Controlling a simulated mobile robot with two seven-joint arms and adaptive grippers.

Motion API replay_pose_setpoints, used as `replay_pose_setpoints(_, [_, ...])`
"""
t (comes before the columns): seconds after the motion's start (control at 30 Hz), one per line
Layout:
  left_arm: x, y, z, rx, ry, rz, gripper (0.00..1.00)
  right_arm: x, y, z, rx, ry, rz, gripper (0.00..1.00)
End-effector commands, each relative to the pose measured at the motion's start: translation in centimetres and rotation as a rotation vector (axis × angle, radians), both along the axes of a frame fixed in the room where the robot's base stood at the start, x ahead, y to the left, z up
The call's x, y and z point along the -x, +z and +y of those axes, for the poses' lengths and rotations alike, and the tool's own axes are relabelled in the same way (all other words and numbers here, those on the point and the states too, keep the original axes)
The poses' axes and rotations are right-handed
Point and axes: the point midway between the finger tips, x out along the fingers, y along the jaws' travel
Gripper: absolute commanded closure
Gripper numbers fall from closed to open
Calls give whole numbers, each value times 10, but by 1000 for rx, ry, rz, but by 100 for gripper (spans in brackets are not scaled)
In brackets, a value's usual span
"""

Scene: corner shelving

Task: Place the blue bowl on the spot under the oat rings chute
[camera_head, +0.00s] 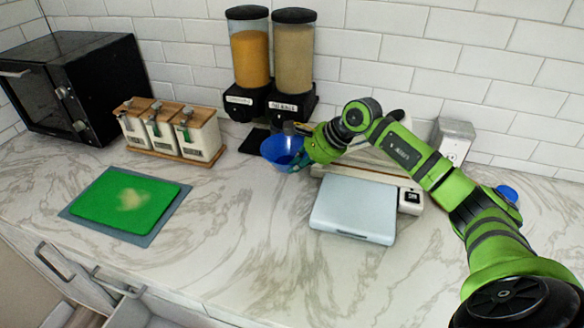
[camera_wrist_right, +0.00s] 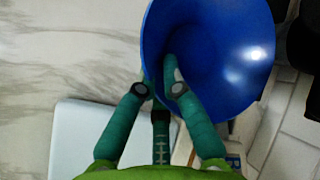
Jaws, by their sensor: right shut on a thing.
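The blue bowl (camera_head: 277,149) is upright or slightly tilted in front of the two cereal dispensers. My right gripper (camera_head: 297,160) is shut on the bowl's near right rim. In the right wrist view the fingers (camera_wrist_right: 158,90) grip the wall of the bowl (camera_wrist_right: 235,60), and its inside looks empty. The left dispenser (camera_head: 250,55) holds orange-yellow cereal and the right dispenser (camera_head: 293,60) holds pale beige cereal. Their labels are too small to read. A dark pad (camera_head: 255,141) lies below the left chute. The bowl partly hides the area below the right chute. My left gripper is not in view.
A white scale-like device (camera_head: 354,208) stands in front of my right arm. Wooden-lidded canisters (camera_head: 172,129) stand left of the dispensers. A green board (camera_head: 126,199) lies at the front left, and a black oven (camera_head: 75,85) stands behind it. The middle counter is clear.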

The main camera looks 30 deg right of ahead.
Motion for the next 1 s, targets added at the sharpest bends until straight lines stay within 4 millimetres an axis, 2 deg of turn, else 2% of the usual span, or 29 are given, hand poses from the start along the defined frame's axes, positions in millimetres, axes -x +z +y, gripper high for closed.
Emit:
replay_pose_setpoints(0.03, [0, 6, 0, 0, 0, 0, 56, -8, 0, 2, -7, -2, -4, 100])
replay_pose_setpoints(0.17, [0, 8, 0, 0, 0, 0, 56, -19, -8, 4, -3, 0, -5, 100])
replay_pose_setpoints(0.27, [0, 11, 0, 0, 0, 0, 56, -20, -14, 4, -3, -1, -2, 100])
replay_pose_setpoints(0.53, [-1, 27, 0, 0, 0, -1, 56, -20, -48, 4, -2, -1, -2, 100])
replay_pose_setpoints(0.9, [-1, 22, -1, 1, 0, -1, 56, -20, -54, 3, 0, -1, -5, 100])
replay_pose_setpoints(0.93, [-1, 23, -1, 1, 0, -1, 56, -19, -55, 3, 0, 0, -1, 84])
replay_pose_setpoints(0.97, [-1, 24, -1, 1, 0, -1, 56, -19, -54, 3, 0, 0, -1, 72])
replay_pose_setpoints(1.0, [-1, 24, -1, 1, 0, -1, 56, -19, -54, 3, 0, 0, -1, 68])
